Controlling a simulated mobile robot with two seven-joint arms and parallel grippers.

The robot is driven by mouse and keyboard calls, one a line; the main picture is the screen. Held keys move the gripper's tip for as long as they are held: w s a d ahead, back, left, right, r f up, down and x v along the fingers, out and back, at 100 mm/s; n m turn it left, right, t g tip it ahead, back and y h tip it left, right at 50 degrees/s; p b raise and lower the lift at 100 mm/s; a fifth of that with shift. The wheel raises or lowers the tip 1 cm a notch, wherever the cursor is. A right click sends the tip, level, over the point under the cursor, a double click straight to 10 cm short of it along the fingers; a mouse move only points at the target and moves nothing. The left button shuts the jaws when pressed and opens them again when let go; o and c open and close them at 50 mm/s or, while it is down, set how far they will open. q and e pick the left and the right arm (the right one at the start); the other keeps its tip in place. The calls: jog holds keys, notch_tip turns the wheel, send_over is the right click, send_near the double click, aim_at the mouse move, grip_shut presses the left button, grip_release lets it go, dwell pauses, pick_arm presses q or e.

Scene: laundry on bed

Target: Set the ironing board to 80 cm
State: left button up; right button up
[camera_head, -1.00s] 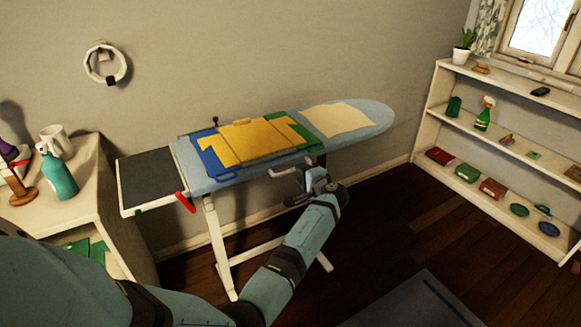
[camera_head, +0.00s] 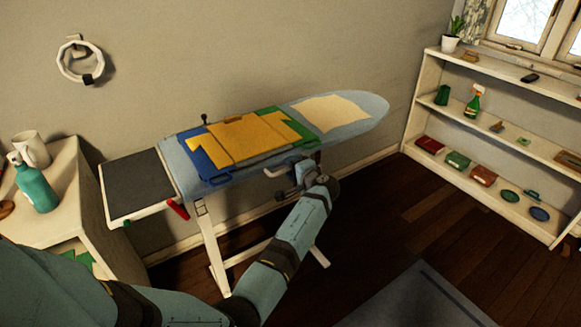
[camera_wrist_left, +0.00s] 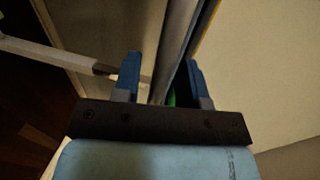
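The ironing board (camera_head: 359,118) stands along the wall with a pale blue cover, a dark rest panel (camera_head: 137,185) at its left end and white legs (camera_head: 211,245). A red lever (camera_head: 178,209) hangs below its left part. My left gripper (camera_head: 297,175) is at the near long edge, right of the board's middle. In the left wrist view its two blue fingers (camera_wrist_left: 163,80) are apart, with a long grey edge running between them. I cannot tell whether they touch it. A pale bar (camera_head: 274,172) shows beside the gripper. My right gripper is out of view.
A yellow, blue and green folding board (camera_head: 233,141) and a cream cloth (camera_head: 331,112) lie on top. A white cabinet (camera_head: 60,215) with a teal bottle (camera_head: 36,183) stands left. A white shelf (camera_head: 480,129) stands right.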

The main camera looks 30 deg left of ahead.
pick_arm(q)
grip_shut()
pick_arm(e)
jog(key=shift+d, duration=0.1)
pick_arm(q)
jog(key=shift+s+f+b, duration=0.15)
jog(key=shift+f+b, duration=1.35)
jog(key=shift+f, duration=0.9)
jog(key=shift+c, duration=1.1)
grip_release()
jog(key=shift+o, duration=1.1)
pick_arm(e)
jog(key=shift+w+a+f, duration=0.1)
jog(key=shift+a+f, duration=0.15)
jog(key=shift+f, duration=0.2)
pick_arm(q)
jog(key=shift+r, duration=0.15)
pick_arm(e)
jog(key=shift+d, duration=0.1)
